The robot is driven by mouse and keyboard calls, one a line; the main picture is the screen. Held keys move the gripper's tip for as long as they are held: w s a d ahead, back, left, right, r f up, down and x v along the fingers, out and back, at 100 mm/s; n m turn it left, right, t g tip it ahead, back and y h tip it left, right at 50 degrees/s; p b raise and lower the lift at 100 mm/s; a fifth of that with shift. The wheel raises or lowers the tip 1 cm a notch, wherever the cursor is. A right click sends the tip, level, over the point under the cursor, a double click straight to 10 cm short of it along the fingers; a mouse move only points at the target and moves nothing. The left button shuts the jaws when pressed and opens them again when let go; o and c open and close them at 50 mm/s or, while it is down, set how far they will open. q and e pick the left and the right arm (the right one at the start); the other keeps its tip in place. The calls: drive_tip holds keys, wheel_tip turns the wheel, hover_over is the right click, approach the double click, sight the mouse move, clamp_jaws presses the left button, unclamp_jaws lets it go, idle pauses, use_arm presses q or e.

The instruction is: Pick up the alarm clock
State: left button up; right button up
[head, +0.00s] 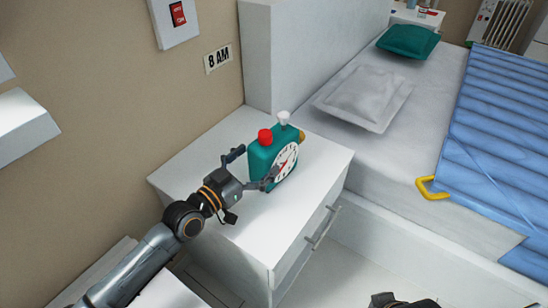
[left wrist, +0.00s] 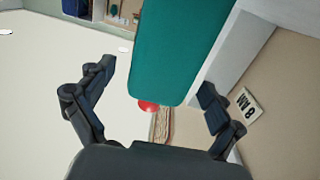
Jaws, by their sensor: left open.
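The teal alarm clock (head: 262,157) stands upright on the white nightstand (head: 208,163). It has a white round face with a red hand, a red button and a white knob on top. My left gripper (head: 252,167) is open at its near side, with one finger toward the wall side and the other by the face. In the left wrist view the clock's teal side (left wrist: 172,45) rises between the two open fingers of the left gripper (left wrist: 157,80), and the red button shows below it. Contact cannot be told. A dark part, likely my right gripper (head: 402,300), shows at the bottom edge.
A bed with a blue quilt (head: 510,130) and pillows (head: 365,95) is to the right. A white panel (head: 320,40) stands behind the nightstand. Drawer handles (head: 323,228) stick out in front.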

sight(270, 147)
use_arm(q)
drive_tip(key=b+x, duration=0.1)
drive_tip(key=x, duration=0.4)
drive_tip(key=shift+w+r, duration=0.1)
drive_tip(key=c, duration=1.6)
drive_tip(key=shift+r, duration=0.15)
drive_tip(key=c, duration=0.3)
